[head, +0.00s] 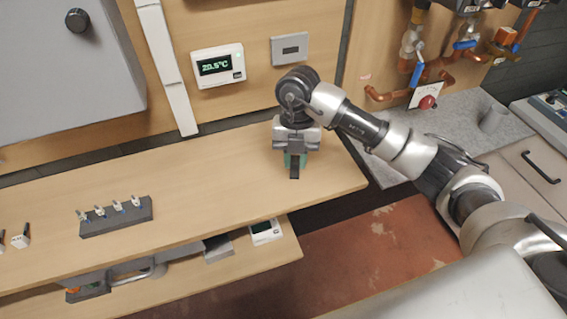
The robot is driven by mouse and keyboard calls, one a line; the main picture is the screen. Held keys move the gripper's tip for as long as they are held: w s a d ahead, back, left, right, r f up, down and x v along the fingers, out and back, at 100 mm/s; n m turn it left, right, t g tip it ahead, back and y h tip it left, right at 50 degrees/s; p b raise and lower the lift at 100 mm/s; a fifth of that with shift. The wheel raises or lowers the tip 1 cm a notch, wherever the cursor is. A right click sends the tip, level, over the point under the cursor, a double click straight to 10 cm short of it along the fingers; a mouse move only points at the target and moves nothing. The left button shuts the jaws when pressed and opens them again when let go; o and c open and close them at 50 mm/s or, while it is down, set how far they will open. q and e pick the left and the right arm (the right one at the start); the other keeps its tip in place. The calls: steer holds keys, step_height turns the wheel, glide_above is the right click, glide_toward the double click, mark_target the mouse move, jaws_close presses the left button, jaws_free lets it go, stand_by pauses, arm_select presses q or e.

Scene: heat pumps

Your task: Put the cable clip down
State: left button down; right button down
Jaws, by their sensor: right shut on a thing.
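My right gripper (294,172) is above the right part of the wooden bench top (225,185), pointing down. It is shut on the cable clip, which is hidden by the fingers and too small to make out. I cannot tell whether the clip touches the bench. Several small white clips with dark pins stand in a dark grey holder (117,222) on the left of the bench. A loose white clip (20,241) stands on the bench at the far left. My left gripper is not in view.
The bench between the holder and my right gripper is clear. A lower shelf (200,283) holds a white thermostat (265,231) and other parts. A thermostat reading 20.5°C (218,66) hangs on the wall. Copper pipes and valves (420,70) are at the upper right.

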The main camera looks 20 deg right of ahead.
mark_target(284, 176)
steer(key=w, duration=0.1)
steer(key=w+a+f, duration=0.1)
steer(key=w+f, duration=0.1)
steer(key=shift+a+f, duration=0.1)
steer(key=shift+a, duration=0.2)
steer(key=x, duration=0.1)
steer(key=p+x, duration=0.1)
steer(key=x, duration=0.1)
steer(key=shift+w+d+f+p, duration=0.1)
steer(key=shift+w+f+p, duration=0.2)
steer(key=shift+f, duration=0.2)
steer(key=shift+f, duration=0.2)
steer(key=c, duration=1)
jaws_free()
steer(key=shift+r, duration=0.1)
